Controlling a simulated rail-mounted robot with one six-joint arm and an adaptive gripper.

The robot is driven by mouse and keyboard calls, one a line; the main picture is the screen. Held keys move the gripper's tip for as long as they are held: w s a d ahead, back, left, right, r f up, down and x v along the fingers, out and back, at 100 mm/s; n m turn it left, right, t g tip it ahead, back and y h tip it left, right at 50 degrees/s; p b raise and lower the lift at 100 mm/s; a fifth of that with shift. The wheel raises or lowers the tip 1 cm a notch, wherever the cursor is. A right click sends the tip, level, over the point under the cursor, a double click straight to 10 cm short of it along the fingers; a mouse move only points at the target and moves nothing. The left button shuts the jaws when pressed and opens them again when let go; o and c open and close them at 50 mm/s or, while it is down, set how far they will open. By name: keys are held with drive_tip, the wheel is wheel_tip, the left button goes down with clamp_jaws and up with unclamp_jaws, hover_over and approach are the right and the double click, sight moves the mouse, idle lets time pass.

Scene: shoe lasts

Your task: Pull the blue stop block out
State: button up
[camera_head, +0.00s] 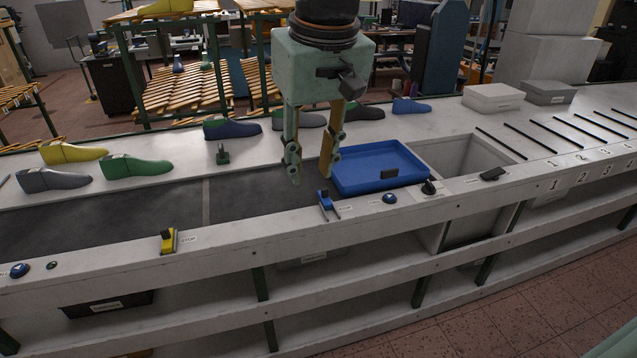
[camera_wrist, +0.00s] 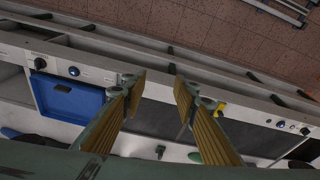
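The blue stop block (camera_head: 325,199) sits on the front rail of the bench, beside the near end of the dark belt, with thin rods under it pointing to the front. My gripper (camera_head: 311,174) is open and empty above the belt, behind and slightly left of the block and higher than it. Its fingers point down, apart, and do not touch the block. In the wrist view, the gripper (camera_wrist: 160,82) also shows open, with nothing between its fingers. The block is mostly hidden there near the left fingertip.
A blue tray (camera_head: 378,166) lies right of my gripper. A yellow stop block (camera_head: 168,240) is farther left on the rail. A blue button (camera_head: 390,198) and a black switch (camera_head: 429,187) sit right of the block. Several shoe lasts stand along the back. The belt (camera_head: 250,196) is clear.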

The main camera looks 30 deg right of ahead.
drive_tip(key=w+d+p, duration=0.3)
drive_tip(key=w, duration=0.5)
drive_tip(key=m+g+p, duration=0.2)
drive_tip(key=g+p, duration=0.1)
drive_tip(key=p, duration=0.7)
hover_over(325, 189)
wheel_tip(325, 189, down, 16)
drive_tip(key=shift+f, duration=0.2)
drive_tip(key=shift+f, duration=0.2)
drive_tip(key=shift+f+p, duration=0.55)
drive_tip(key=shift+f, duration=6.15)
drive_tip(key=shift+c, duration=0.8)
clamp_jaws()
